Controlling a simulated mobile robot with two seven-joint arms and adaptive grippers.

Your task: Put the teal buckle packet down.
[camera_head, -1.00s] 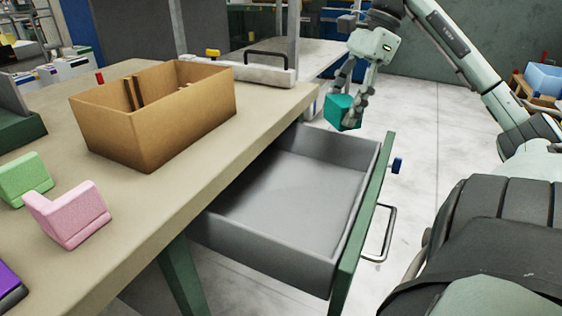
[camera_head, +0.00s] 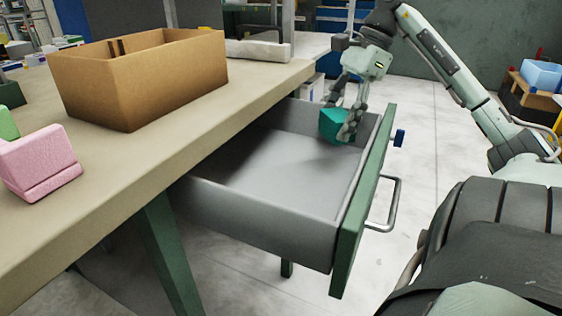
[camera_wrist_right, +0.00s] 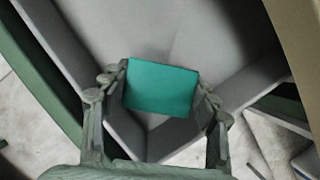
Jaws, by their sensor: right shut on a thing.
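The teal buckle packet (camera_head: 333,124) is held between the fingers of my right gripper (camera_head: 345,122). It is at the far right end of the open grey drawer (camera_head: 270,180), inside or just above its far corner. In the right wrist view the teal packet (camera_wrist_right: 162,87) sits between both fingertips of the gripper (camera_wrist_right: 160,98), with the drawer floor (camera_wrist_right: 190,30) behind it. I cannot tell whether the packet touches the drawer floor. My left gripper is not in view.
The drawer has a green front (camera_head: 362,200) with a metal handle (camera_head: 388,205). The workbench (camera_head: 130,165) beside it carries an open cardboard box (camera_head: 145,85) and a pink foam block (camera_head: 40,163). The drawer's near and middle floor is clear.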

